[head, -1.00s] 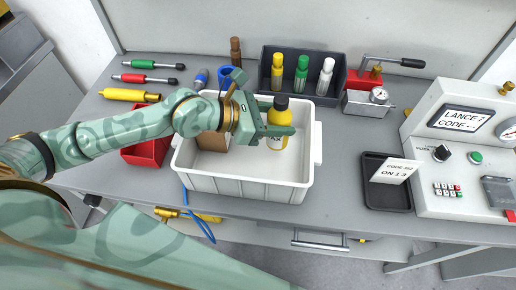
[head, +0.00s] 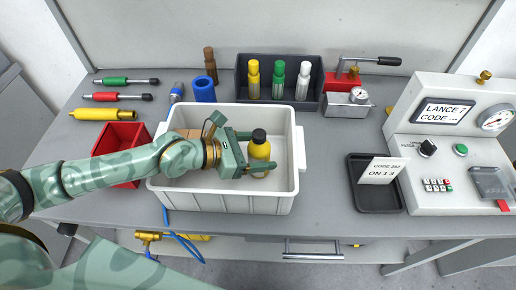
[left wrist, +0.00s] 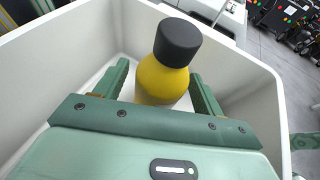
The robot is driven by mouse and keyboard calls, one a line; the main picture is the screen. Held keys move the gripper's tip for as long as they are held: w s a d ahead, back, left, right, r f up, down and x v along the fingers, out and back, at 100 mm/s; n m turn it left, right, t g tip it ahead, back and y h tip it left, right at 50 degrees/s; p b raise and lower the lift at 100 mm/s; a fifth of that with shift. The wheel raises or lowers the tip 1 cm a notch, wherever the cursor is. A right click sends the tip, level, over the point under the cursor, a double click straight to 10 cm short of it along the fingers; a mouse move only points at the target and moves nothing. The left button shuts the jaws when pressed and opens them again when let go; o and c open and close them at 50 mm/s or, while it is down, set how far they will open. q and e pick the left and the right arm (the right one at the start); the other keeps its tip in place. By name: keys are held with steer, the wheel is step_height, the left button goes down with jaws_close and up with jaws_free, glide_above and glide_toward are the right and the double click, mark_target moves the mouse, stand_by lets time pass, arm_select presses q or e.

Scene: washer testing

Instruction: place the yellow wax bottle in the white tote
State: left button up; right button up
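The yellow wax bottle (head: 259,151) with a black cap stands upright inside the white tote (head: 226,203). My left gripper (head: 250,153) reaches into the tote from the left, with its fingers on either side of the bottle. In the left wrist view the bottle (left wrist: 162,80) is between the two green fingers, with a visible gap at the left finger, so the gripper looks open. The tote's wall (left wrist: 255,85) rises around them. The bottle's base is hidden by the gripper. My right gripper is not in view.
A dark rack (head: 317,100) with yellow, green and white bottles is behind. A black tray (head: 376,200) and a control panel (head: 450,150) are at right.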

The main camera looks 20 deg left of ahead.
arm_select(q)
steer(key=shift+r, duration=0.1)
steer(key=shift+r, duration=0.15)
steer(key=p+v, duration=0.1)
steer(key=v, duration=1.1)
stand_by(2.0)
